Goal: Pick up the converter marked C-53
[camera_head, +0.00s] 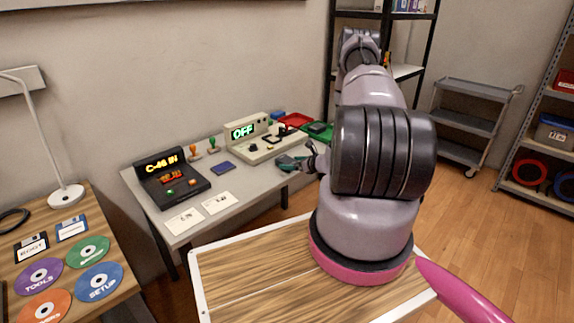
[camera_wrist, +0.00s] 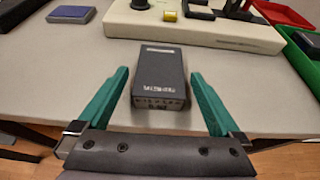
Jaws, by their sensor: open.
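A dark box-shaped unit (camera_wrist: 160,72), likely a converter, lies on the grey table between the two teal fingers of my gripper (camera_wrist: 160,76) in the wrist view. It has a pale label strip on top and white print near its front edge, too small to read, so I cannot tell if it is C-53. The fingers are open, with a gap on each side of the unit. In the head view my gripper (camera_head: 293,161) is at the table's right front edge, partly hidden by my arm. Another dark unit (camera_head: 318,128) sits in a green tray (camera_wrist: 294,52).
A beige console (camera_head: 262,146) reading OFF stands behind the unit. A black device (camera_head: 171,179) displaying "C-46 IN" stands at the table's left. A blue pad (camera_head: 223,168), white cards (camera_head: 216,203), stamps and a red tray (camera_head: 296,120) share the table. A wooden-topped surface (camera_head: 262,290) is nearer.

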